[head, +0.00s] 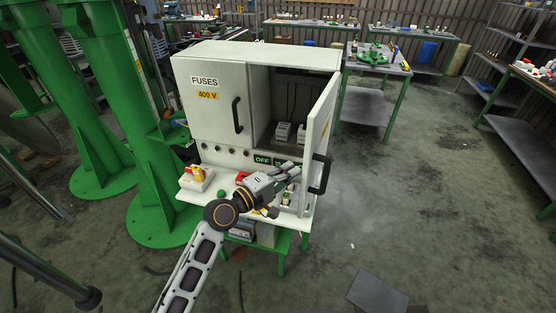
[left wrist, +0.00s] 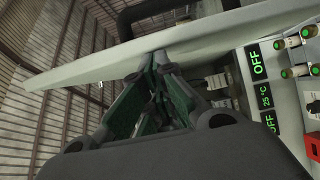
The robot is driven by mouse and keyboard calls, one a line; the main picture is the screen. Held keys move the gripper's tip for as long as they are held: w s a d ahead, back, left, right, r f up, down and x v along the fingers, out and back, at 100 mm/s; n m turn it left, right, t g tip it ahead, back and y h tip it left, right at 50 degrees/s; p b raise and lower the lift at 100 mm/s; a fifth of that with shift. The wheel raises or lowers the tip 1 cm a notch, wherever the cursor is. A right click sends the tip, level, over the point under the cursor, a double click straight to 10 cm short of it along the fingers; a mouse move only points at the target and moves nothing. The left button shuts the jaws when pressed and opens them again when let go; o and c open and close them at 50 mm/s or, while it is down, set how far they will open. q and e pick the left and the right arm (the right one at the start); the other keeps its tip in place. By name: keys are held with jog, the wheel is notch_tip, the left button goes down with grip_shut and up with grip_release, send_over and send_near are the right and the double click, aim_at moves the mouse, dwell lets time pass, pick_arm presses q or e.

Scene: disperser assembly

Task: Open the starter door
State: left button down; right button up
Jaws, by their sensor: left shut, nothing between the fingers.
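The cabinet (head: 255,55) has two doors. The left door (head: 212,110) reads "FUSES 400 V" and is closed. The right door (head: 318,130), which I take to be the starter door, stands swung outward, its black handle (head: 319,174) on the outer side; its label is not visible. My left gripper (head: 296,168) is shut and empty, at the inner side of this door near its lower free edge. In the left wrist view the shut fingertips (left wrist: 158,62) are at the pale door panel (left wrist: 100,70); I cannot tell whether they touch. My right gripper is not in view.
Small white components (head: 283,132) stand inside the open compartment. An "OFF" display (head: 262,160) and red and green controls sit below the doors. Green columns (head: 100,80) stand at left. The floor right of the cabinet (head: 400,200) is mostly clear.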

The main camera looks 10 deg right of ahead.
aim_at(306, 177)
pick_arm(q)
jog(key=shift+s+d+p, duration=0.5)
jog(key=shift+s+d, duration=0.25)
jog(key=shift+d, duration=0.3)
jog(key=shift+s+d+p, duration=0.45)
jog(key=shift+s+d, duration=0.3)
jog(key=shift+d, duration=0.25)
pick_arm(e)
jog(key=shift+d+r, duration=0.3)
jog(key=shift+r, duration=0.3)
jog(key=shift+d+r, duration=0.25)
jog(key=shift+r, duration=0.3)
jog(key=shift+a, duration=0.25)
